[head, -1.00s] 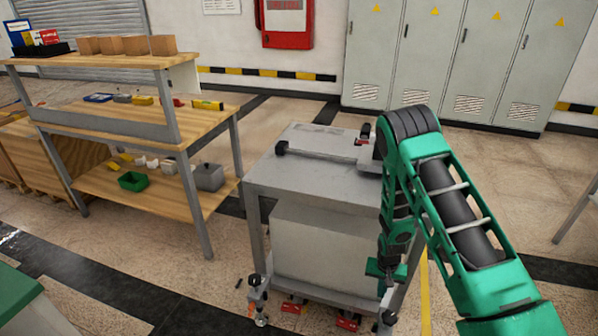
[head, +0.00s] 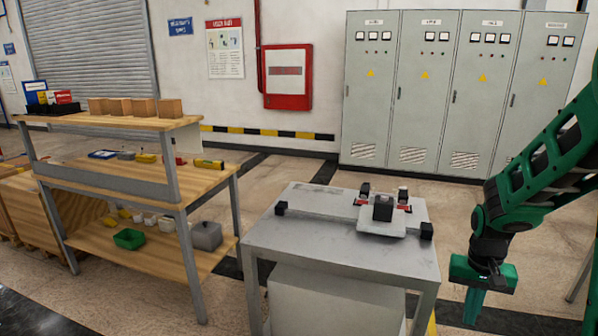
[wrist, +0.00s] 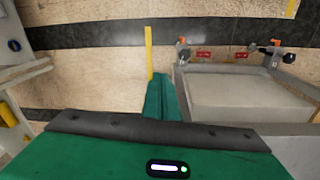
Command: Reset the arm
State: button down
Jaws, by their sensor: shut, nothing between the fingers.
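My green arm comes in from the right edge of the head view. My gripper (head: 474,305) hangs pointing down, to the right of the grey metal table and apart from it. Its fingers are together and hold nothing. In the wrist view the green fingers (wrist: 162,98) show shut above the beige floor, left of the table's lower part.
The grey table (head: 275,240) carries a rail with a small carriage (head: 382,215) and black end blocks. A wooden workbench (head: 120,190) with boxes and tools stands at the left. Grey cabinets (head: 420,110) and a red wall box (head: 287,75) are behind.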

jog(key=s+r, duration=0.6)
jog(key=s, duration=0.5)
jog(key=s+r+m+y, duration=0.1)
jog(key=s+r, duration=0.5)
jog(key=s, duration=0.5)
jog(key=shift+s, duration=0.25)
jog(key=shift+r, duration=0.1)
jog(key=shift+w+f, duration=0.25)
jog(key=shift+w, duration=0.35)
